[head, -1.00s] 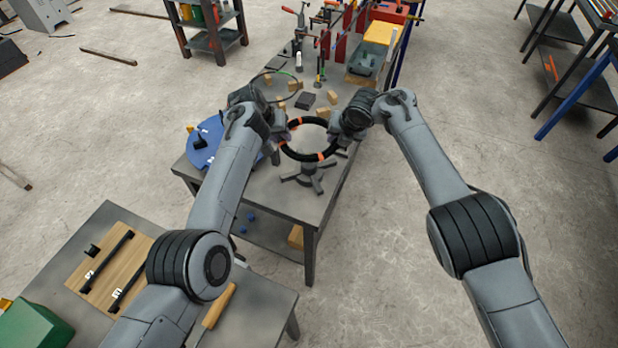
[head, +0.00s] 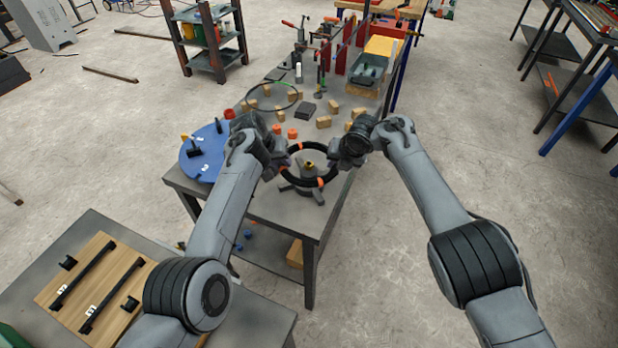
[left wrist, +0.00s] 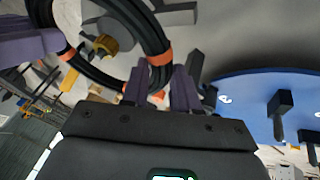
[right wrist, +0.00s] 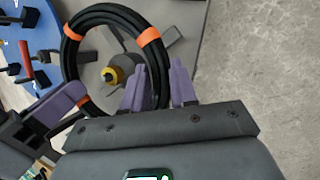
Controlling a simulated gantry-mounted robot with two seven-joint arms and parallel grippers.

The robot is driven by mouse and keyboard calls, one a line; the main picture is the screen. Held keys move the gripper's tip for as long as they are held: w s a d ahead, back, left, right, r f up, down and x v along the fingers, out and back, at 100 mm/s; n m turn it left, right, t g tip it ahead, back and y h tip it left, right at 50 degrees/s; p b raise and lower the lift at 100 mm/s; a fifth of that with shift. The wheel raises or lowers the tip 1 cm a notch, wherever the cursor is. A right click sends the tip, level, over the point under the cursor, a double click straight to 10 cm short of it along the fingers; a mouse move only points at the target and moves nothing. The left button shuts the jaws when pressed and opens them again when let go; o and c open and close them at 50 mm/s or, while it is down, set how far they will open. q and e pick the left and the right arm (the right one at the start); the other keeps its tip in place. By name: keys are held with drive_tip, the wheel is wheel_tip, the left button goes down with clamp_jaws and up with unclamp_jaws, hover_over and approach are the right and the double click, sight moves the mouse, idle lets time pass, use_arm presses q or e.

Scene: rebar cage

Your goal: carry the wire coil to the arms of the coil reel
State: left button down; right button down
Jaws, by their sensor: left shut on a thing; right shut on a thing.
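The black wire coil (head: 316,183) with orange bands is held level between my two grippers, above the table. My left gripper (head: 279,163) is shut on its left side; the purple fingers (left wrist: 160,90) pinch the coil (left wrist: 152,40) beside an orange band. My right gripper (head: 339,165) is shut on the opposite side; its fingers (right wrist: 158,88) close around the coil (right wrist: 110,14). The grey coil reel (head: 318,197) stands below, its yellow-topped hub (head: 309,165) showing through the ring. The hub (right wrist: 112,75) and a grey arm (right wrist: 158,42) also show in the right wrist view. Some reel arms are hidden.
A blue disc (head: 196,165) with black fittings lies left of the coil. Wooden blocks, orange pieces (head: 292,133) and a thin hoop (head: 270,97) lie behind it. A board with black bars (head: 97,290) is on the nearer bench.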

use_arm(q)
drive_tip(key=shift+f+b, duration=0.25)
drive_tip(key=shift+b, duration=0.1)
use_arm(e)
drive_tip(key=shift+w+d+f, duration=0.15)
drive_tip(key=shift+d, duration=0.05)
